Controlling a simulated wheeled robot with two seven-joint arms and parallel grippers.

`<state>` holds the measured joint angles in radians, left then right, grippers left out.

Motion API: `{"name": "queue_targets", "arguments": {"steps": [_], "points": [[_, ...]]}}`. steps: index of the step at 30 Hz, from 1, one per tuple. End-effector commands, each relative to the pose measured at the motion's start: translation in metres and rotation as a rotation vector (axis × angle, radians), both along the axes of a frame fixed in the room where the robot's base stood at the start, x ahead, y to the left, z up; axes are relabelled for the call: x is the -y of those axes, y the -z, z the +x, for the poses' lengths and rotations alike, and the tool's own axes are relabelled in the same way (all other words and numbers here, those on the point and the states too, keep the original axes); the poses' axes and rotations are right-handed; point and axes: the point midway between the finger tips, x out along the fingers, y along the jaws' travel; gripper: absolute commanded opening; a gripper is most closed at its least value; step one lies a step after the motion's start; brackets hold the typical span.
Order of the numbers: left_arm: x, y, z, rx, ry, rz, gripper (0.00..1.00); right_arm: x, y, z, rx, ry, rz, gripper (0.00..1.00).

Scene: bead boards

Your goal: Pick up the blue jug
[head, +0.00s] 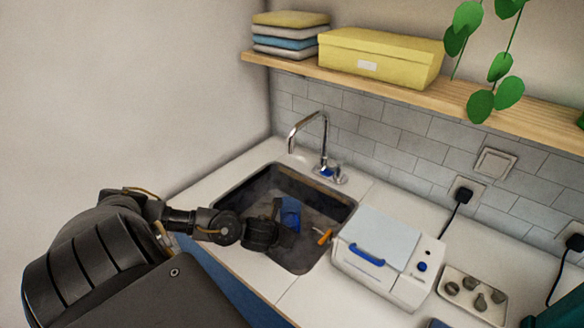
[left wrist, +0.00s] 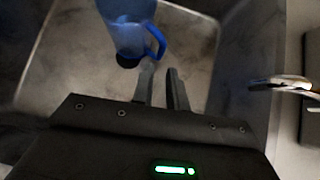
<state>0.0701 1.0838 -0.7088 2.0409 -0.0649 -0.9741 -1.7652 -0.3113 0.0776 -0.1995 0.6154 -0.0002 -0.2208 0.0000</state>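The blue jug (head: 290,212) is in the sink, partly hidden behind my left gripper in the head view. In the left wrist view the jug (left wrist: 128,32) is at the top, its body cut off by the frame edge, with its blue handle turned to the right. My left gripper (head: 283,222) reaches down into the sink beside the jug. In the left wrist view its two fingers (left wrist: 161,70) stand apart with nothing between them, their tips just below the handle and jug. Whether a finger touches the jug is unclear. My right gripper is in neither view.
The dark sink (head: 330,204) has walls around the jug and a faucet (head: 322,150) behind. An orange-ended item (head: 324,236) is at its right side. A white box with a blue handle (head: 380,255) and a tray of stones (head: 460,303) stand to the right.

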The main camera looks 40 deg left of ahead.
Motion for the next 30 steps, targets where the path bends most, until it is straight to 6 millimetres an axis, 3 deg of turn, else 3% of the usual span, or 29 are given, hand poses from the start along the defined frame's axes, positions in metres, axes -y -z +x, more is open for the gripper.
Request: {"name": "queue_targets", "arguments": {"steps": [6, 12, 21, 30], "points": [[-0.005, 0.02, 0.021, 0.001, -0.005, -0.002, 0.15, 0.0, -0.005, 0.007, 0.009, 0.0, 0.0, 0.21], [-0.007, 0.025, 0.024, 0.001, -0.004, 0.0, 0.15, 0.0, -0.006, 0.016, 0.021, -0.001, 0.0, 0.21], [-0.011, 0.043, 0.047, 0.0, -0.007, -0.003, 0.15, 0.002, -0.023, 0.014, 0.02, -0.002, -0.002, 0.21], [-0.015, 0.06, 0.06, 0.0, -0.005, -0.001, 0.15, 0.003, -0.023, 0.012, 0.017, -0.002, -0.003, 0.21]]}}
